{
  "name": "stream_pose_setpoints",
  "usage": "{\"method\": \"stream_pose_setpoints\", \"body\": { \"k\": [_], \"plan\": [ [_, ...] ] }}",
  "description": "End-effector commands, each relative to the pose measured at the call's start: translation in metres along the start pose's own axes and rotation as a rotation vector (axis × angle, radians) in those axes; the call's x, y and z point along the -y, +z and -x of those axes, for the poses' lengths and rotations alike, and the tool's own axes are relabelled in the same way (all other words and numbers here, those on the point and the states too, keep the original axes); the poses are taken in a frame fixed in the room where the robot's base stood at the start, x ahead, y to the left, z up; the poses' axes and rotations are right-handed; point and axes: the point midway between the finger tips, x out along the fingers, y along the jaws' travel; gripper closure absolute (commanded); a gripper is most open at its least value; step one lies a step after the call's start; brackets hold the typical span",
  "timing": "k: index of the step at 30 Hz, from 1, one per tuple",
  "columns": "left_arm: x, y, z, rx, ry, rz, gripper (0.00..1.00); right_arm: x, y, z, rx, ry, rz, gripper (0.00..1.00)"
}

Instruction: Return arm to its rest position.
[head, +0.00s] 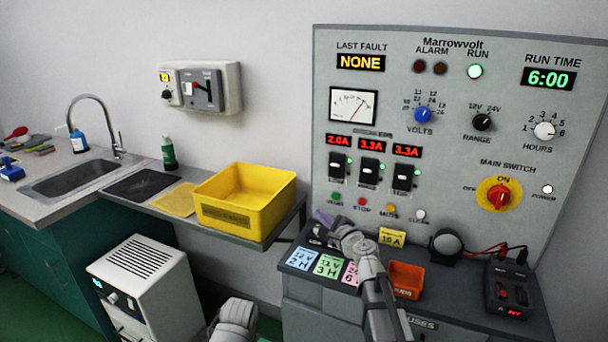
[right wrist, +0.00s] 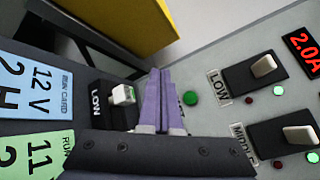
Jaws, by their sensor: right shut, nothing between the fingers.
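My right gripper (head: 320,215) reaches over the front ledge of the grey Marrowvolt panel (head: 450,120), at its lower left. Its purple fingers are together and empty in the right wrist view (right wrist: 160,90). They are close to a black socket block marked LOW (right wrist: 122,95) with a white top piece. A green button (right wrist: 190,98) on the panel is just right of the fingertips; I cannot tell whether they touch it. My right arm (head: 375,290) stretches up from the bottom. The left gripper's fingers do not show.
Coloured run cards (head: 299,258) lie on the ledge left of my arm. An orange bin (head: 406,280) and a black meter box (head: 508,288) stand to its right. A yellow crate (head: 245,215) is on the side shelf. The panel wall limits forward room.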

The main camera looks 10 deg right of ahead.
Motion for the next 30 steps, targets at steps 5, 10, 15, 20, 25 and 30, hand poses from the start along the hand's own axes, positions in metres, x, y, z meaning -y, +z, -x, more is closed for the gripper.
{"method": "stream_pose_setpoints", "body": {
  "k": [5, 10, 15, 20, 25, 30],
  "plan": [
    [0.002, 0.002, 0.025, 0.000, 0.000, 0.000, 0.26, -0.078, 0.077, 0.016, 0.143, 0.286, 0.382, 1.00],
    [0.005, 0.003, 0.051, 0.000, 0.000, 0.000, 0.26, -0.177, 0.128, 0.072, 0.350, 0.669, 0.878, 1.00],
    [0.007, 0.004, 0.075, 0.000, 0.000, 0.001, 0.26, -0.240, 0.134, 0.162, 0.576, 1.095, 1.359, 1.00],
    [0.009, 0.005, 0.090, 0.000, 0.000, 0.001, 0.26, -0.248, 0.120, 0.230, 0.722, 1.422, 1.645, 1.00],
    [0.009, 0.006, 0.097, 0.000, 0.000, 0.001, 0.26, -0.239, 0.110, 0.266, 0.792, 1.620, 1.777, 1.00],
    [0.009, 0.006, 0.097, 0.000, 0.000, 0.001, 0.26, -0.235, 0.106, 0.274, 0.805, 1.673, 1.804, 1.00]
  ]
}}
